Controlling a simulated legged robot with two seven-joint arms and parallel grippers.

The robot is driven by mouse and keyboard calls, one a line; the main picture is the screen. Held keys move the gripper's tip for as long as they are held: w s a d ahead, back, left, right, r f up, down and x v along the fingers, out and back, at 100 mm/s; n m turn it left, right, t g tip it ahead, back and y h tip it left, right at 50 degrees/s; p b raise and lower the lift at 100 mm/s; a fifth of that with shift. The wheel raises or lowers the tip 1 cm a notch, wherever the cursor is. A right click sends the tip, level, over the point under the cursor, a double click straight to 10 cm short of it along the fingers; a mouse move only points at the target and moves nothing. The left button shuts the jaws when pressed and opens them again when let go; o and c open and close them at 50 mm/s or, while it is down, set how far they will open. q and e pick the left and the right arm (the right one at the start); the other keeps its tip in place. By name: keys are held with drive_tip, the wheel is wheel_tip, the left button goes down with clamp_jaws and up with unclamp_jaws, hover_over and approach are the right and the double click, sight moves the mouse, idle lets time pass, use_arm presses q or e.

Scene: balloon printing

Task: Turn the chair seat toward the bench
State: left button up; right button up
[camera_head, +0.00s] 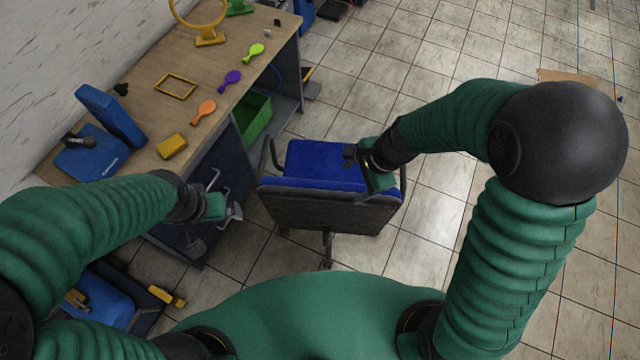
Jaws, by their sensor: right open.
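The chair (328,212) stands on the tiled floor to the right of the bench, with its dark backrest toward me. Its blue seat (320,160) shows beyond the backrest and faces away from me. The wooden bench (222,62) runs along the wall at the left. My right gripper (352,158) is open over the right part of the seat, by the backrest's right end; I cannot tell whether it touches the chair. My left gripper (228,208) is left of the chair, beside the bench front, apart from the backrest; its fingers look spread and empty.
A blue box (100,298) is at lower left.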

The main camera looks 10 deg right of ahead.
sight(327, 189)
drive_tip(key=w+m, duration=0.1)
drive_tip(key=w+a+f+m, duration=0.1)
drive_tip(key=m, duration=0.1)
drive_tip(key=w+a+f+m+y, duration=0.1)
drive_tip(key=shift+a+m, duration=0.15)
drive_tip(key=shift+m, duration=0.15)
drive_tip(key=x, duration=0.1)
drive_tip(key=b+x, duration=0.1)
drive_tip(key=x, duration=0.3)
drive_tip(key=shift+s+f, duration=0.2)
drive_tip(key=shift+s, duration=0.1)
drive_tip(key=b+x, duration=0.2)
drive_tip(key=x, duration=0.8)
drive_tip(key=shift+w+a, duration=0.15)
drive_tip(key=shift+w, duration=0.25)
drive_tip(key=shift+f, duration=0.2)
drive_tip(key=shift+c, duration=0.4)
clamp_jaws()
drive_tip(key=shift+r, duration=0.1)
